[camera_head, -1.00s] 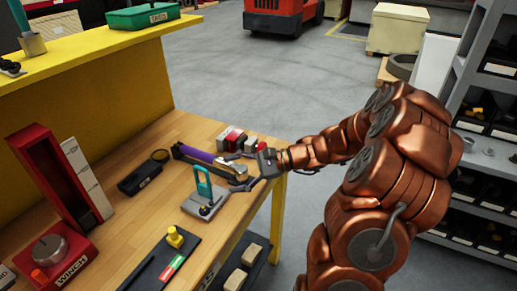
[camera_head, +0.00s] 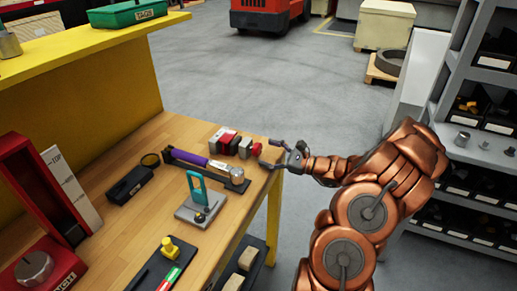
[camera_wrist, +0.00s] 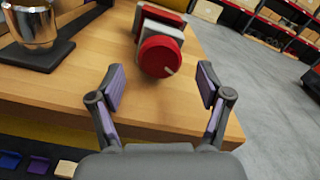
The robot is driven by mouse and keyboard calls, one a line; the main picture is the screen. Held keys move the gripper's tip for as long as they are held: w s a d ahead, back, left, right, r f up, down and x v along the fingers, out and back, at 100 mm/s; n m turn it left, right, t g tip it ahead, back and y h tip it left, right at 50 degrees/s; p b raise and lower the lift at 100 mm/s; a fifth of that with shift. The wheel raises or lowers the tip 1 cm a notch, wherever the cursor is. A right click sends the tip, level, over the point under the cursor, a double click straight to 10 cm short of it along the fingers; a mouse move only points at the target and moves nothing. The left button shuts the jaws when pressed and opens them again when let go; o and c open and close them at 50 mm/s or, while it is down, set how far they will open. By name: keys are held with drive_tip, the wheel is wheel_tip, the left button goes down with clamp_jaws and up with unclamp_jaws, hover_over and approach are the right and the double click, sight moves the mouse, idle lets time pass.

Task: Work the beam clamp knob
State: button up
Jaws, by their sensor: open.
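The beam clamp knob appears to be the round red knob (camera_head: 257,149) at the right end of a red and grey block assembly (camera_head: 229,141) near the bench's far right corner. In the wrist view the red knob (camera_wrist: 159,57) faces me, with a pale mark on its rim, and the grey and red blocks (camera_wrist: 161,22) sit behind it. My gripper (camera_head: 273,154) is open and empty at the bench edge, just right of the knob. In the wrist view its fingers (camera_wrist: 162,88) stand apart on either side, nearer to me than the knob, not touching it.
A metal cylinder on a dark base (camera_wrist: 35,30) stands left of the knob. A purple-handled tool (camera_head: 187,157) and a teal-handled grey fixture (camera_head: 200,208) are nearby on the wooden bench (camera_head: 120,222). Open floor (camera_head: 300,85) lies beyond the bench corner.

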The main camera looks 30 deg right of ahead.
sight(260, 150)
drive_tip(key=shift+p+x, duration=0.35)
drive_tip(key=shift+x, duration=1.7)
drive_tip(key=shift+r, duration=0.1)
drive_tip(key=c, duration=1.2)
